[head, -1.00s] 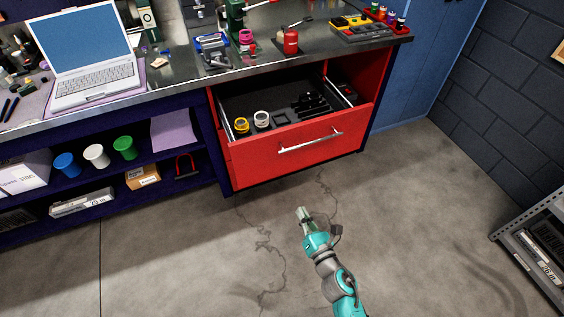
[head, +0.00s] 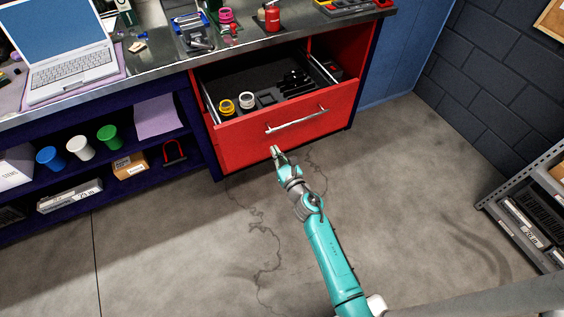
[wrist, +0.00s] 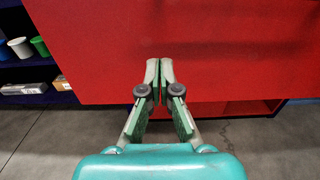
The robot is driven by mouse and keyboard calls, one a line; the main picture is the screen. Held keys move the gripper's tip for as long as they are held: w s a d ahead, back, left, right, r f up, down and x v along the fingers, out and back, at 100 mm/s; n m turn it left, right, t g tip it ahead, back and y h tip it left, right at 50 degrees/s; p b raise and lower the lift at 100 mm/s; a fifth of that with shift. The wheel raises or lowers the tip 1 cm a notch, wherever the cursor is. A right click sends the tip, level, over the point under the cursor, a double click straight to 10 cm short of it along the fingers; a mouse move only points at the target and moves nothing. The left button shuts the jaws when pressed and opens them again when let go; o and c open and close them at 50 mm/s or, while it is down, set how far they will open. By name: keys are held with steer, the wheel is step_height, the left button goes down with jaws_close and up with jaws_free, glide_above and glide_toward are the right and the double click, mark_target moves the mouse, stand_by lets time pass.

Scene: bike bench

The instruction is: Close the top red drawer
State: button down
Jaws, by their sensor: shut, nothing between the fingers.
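The top red drawer (head: 250,131) is pulled open under the workbench, with its dark tray and contents showing from above. Its silver bar handle (head: 297,121) runs across the front. My gripper (head: 276,150) is shut and empty, in front of the drawer's red front and below the handle. In the wrist view the closed fingertips (wrist: 160,62) point at a red front (wrist: 225,50) that fills most of the picture. I cannot tell whether the fingertips touch it. The handle is not in the wrist view.
A yellow roll (head: 226,107) and a white roll (head: 247,100) lie in the drawer. Blue shelves with cups (head: 80,147) and boxes stand to the left. A metal rack (head: 520,215) stands at the right. The concrete floor (head: 180,240) around my arm is clear.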

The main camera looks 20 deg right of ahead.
mark_target(266, 137)
steer(key=shift+w+a, duration=0.1)
steer(key=shift+w, duration=2.4)
